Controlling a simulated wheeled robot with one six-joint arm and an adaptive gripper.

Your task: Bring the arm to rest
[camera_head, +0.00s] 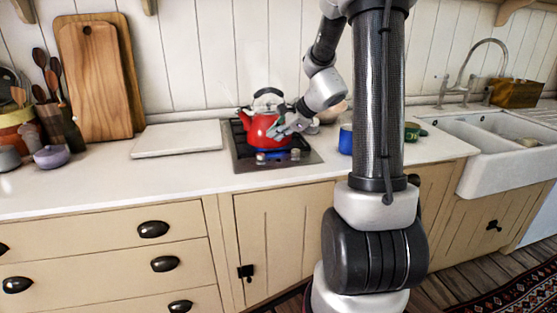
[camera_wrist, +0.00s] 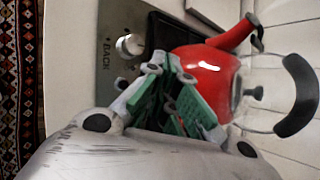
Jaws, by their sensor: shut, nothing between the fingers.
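My gripper (camera_head: 284,127) hangs in front of the red kettle (camera_head: 258,127), covering part of its right side in the head view. In the wrist view my gripper (camera_wrist: 176,105) has its green-padded fingers shut with nothing between them. The red kettle (camera_wrist: 205,72) stands close beyond the fingers there, its black handle to the right and its spout toward the top. Whether the fingers touch the kettle I cannot tell. The kettle sits on the hob (camera_head: 245,159), where a blue flame-like glow shows beneath it.
A blue mug (camera_head: 346,139) and a green cup (camera_head: 412,132) stand right of the hob. A white board (camera_head: 180,138) lies left of it, with wooden cutting boards (camera_head: 97,80) against the wall. The sink (camera_head: 490,130) is at the right. The front left counter is clear.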

